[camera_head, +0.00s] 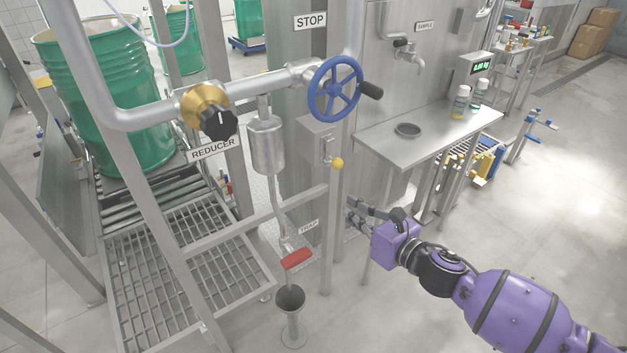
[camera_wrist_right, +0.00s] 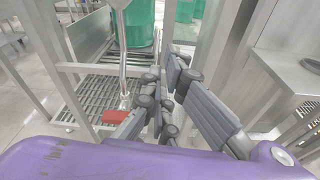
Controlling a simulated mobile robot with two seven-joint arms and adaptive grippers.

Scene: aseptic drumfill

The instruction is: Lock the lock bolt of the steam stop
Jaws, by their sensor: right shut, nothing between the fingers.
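The steam stop's blue handwheel (camera_head: 335,88) sits on the silver pipe beside the STOP sign (camera_head: 310,21). Below it, a grey box (camera_head: 318,140) on the post carries a small metal fitting (camera_head: 327,151) and a yellow ball knob (camera_head: 338,163), which looks like the lock bolt's handle. I cannot tell the bolt's position. My right gripper (camera_head: 353,213) is shut and empty, below and slightly right of the knob, apart from it. In the right wrist view its grey fingers (camera_wrist_right: 168,100) point toward the frame; handwheel and knob are not visible there. My left gripper is not in view.
A reducer with a black knob (camera_head: 218,122) sits left on the pipe. A trap with a red handle (camera_head: 296,258) hangs above a funnel (camera_head: 290,298). A steel shelf (camera_head: 440,125) juts out right of the post. Green drums (camera_head: 105,100) stand behind the frame at left.

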